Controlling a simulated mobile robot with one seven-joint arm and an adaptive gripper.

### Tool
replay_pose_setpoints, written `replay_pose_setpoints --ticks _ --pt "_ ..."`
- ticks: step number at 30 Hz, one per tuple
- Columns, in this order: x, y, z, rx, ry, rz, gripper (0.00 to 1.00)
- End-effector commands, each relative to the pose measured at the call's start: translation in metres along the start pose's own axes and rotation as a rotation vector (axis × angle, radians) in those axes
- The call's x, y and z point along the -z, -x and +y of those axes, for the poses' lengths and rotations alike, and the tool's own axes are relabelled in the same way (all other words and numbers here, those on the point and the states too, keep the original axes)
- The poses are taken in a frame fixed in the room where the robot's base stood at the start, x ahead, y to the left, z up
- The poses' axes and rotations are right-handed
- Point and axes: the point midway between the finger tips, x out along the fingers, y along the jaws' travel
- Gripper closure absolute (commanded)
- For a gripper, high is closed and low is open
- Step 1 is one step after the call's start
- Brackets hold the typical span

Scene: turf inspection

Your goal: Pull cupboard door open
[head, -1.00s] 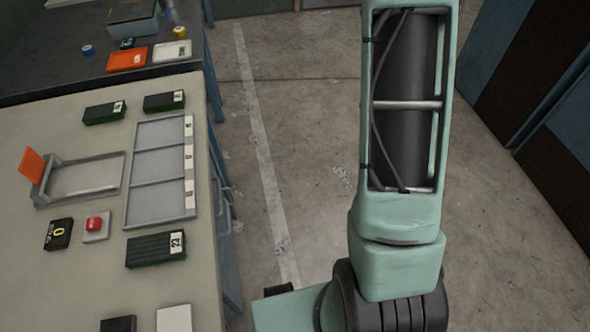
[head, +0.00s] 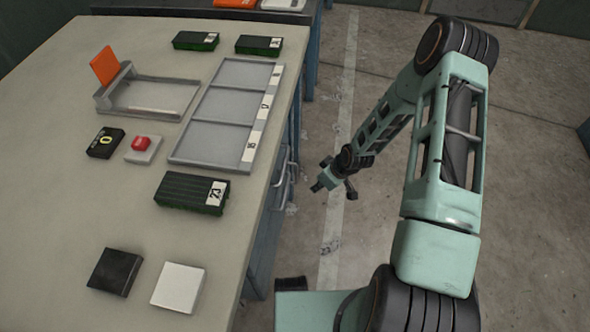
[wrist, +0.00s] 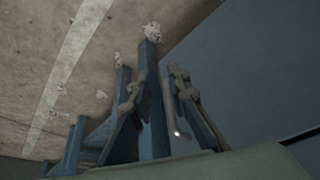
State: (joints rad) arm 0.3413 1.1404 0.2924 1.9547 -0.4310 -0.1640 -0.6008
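The blue cupboard front (head: 266,243) is under the right edge of the workbench in the head view, seen at a steep angle. Grey handles (head: 283,166) stick out from it near the bench edge. I see no clear gap at a door, but the angle hides most of the front. My gripper (head: 334,189) is to the right of the handles, over the floor, pointing down and left. Its fingers look spread and empty, apart from the handles. The wrist view shows a plain dark blue panel (wrist: 255,65) on the right; I cannot tell which part of the cupboard it is.
The grey bench top (head: 60,200) carries a divided tray (head: 205,137), a red button (head: 141,142), green blocks (head: 192,190) and black (head: 115,271) and white (head: 179,287) squares. Clear concrete floor (head: 540,170) lies to the right.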

Motion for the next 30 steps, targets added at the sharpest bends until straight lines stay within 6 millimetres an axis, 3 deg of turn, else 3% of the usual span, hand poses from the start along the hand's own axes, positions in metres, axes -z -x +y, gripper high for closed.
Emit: replay_pose_setpoints --ticks 9,15,21,30 --pt "0.063 -0.028 0.001 -0.001 0.004 0.001 0.84" --pt "0.091 -0.039 0.001 0.0 0.003 0.0 0.84" --pt "0.092 -0.05 0.001 0.0 0.001 -0.003 0.84" --pt "0.092 -0.05 0.001 -0.001 0.001 -0.002 0.88"
